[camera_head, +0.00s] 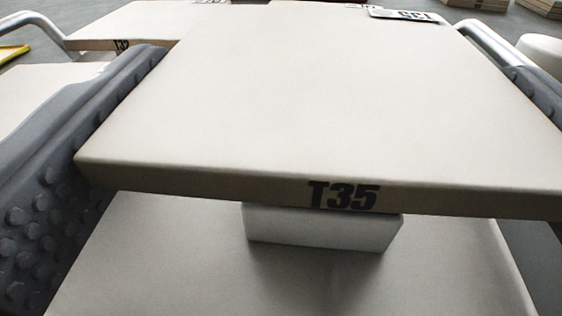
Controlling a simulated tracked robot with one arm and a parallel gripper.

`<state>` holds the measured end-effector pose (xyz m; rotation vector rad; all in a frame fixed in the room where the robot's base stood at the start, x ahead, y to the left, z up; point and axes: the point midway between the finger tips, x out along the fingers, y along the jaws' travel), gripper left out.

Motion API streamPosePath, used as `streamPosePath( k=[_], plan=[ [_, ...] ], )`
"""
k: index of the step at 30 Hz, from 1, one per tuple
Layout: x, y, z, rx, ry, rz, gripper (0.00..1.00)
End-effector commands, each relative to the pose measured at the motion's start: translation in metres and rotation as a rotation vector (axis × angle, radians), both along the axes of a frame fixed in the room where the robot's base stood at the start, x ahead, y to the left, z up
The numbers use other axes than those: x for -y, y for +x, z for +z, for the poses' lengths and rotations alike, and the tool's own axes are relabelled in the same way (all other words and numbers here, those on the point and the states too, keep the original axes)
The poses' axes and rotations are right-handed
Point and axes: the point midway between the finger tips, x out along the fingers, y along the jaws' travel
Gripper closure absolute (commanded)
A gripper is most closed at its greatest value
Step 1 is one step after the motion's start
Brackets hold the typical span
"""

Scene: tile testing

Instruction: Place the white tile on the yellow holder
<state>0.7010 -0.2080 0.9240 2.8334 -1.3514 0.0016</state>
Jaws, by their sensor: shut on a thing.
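An off-white tile (330,75) marked T35 on its near edge fills the middle of the view, lying flat. My gripper (330,90) is shut on this tile, with one grey studded pad against its left side and the other at its right side. A small strip of yellow (14,53) shows at the far left edge. I cannot tell whether it is part of the yellow holder. No other part of a yellow holder is in view.
A white block (322,230) shows under the held tile's near edge, above another pale tile (190,265). A tile marked T32 (115,22) lies at the back left. Metal tubes (38,22) curve at both sides. Stacked boards (540,8) stand at the far right.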

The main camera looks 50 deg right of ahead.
Motion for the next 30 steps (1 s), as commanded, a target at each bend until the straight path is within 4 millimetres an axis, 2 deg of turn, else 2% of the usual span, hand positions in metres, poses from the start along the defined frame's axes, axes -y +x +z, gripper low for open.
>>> streamPosePath(
  k=[1,6,18,19,20,30],
  plan=[
    [0.0,-0.001,-0.012,-0.001,0.001,-0.001,0.37],
    [0.0,-0.001,-0.028,-0.003,0.0,0.0,0.37],
    [0.001,-0.001,-0.029,-0.001,0.002,0.0,0.37],
    [0.001,-0.001,-0.03,-0.002,0.002,-0.001,0.06],
    [0.001,-0.001,-0.03,-0.001,0.002,-0.001,0.0],
    [0.001,-0.001,-0.031,0.0,0.002,-0.001,0.0]
  ],
)
